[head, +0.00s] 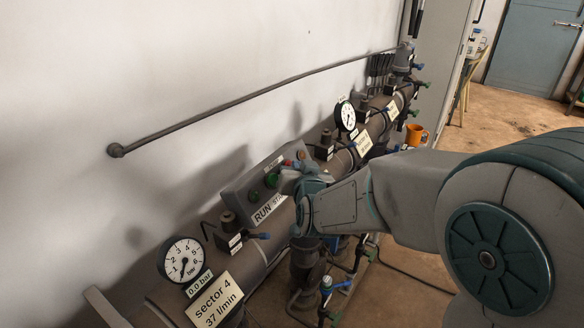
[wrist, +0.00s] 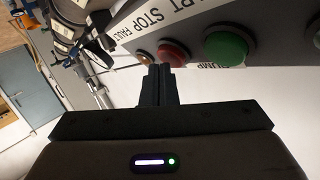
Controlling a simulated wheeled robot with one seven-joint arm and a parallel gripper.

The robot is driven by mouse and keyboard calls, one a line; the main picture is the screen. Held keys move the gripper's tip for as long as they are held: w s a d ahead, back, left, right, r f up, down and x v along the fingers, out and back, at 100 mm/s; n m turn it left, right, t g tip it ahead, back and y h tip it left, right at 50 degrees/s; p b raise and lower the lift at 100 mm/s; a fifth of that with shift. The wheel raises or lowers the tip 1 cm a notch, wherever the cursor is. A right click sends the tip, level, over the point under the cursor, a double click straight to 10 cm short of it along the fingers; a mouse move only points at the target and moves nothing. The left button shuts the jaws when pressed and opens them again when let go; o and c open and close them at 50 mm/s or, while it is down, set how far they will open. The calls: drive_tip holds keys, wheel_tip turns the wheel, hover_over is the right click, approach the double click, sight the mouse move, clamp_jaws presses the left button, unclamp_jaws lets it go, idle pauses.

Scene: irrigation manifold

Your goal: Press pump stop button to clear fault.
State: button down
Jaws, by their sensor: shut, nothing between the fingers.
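The pump control box (head: 240,190) is a grey panel on the manifold. In the wrist view its labels include STOP and FAULT. The red stop button (wrist: 172,52) sits between a larger green button (wrist: 226,47) and a small amber fault lamp (wrist: 145,57). My gripper (wrist: 160,72) is shut and empty. Its fingertips are at the lower edge of the red button in the wrist view; I cannot tell whether they touch it. In the head view my gripper (head: 288,174) is at the box's right end and partly covers it.
A pressure gauge (head: 183,259) with a 0.0 bar tag stands at the near left, beside a sector 4 plate (head: 218,301). Another gauge (head: 345,115) and several blue- and green-handled valves line the pipe. An orange mug (head: 415,134) stands beyond. A rail (head: 250,97) runs along the wall.

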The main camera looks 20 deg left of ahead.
drive_tip(key=shift+s+d+r, duration=0.15)
drive_tip(key=shift+d+r, duration=0.1)
drive_tip(key=shift+d, duration=0.2)
drive_tip(key=shift+s+d+r+b, duration=0.15)
drive_tip(key=shift+s+d+r, duration=0.2)
drive_tip(key=shift+d, duration=0.35)
drive_tip(key=shift+s+d+r+b, duration=0.1)
drive_tip(key=shift+s+d+r, duration=0.05)
drive_tip(key=shift+d+r, duration=0.45)
drive_tip(key=shift+s+d+r+b, duration=0.15)
drive_tip(key=shift+s+d+r, duration=0.15)
drive_tip(key=shift+d, duration=0.45)
drive_tip(key=s+d+f+g+h+p, duration=0.1)
drive_tip(key=s+d+f+g+h, duration=0.15)
drive_tip(key=d, duration=0.45)
drive_tip(key=s+d+f+g+h+p, duration=0.1)
drive_tip(key=s+d+g+h, duration=0.2)
drive_tip(key=d, duration=0.4)
drive_tip(key=s+d+m+g+p, duration=0.1)
drive_tip(key=s+d+g, duration=0.1)
drive_tip(key=s+d, duration=0.3)
drive_tip(key=s+d+f+m+g+h+p, duration=0.1)
drive_tip(key=s+d+g, duration=0.2)
drive_tip(key=s, duration=0.8)
drive_tip(key=shift+s+d+g, duration=0.15)
drive_tip(key=shift+d+g, duration=0.2)
drive_tip(key=shift+d, duration=0.9)
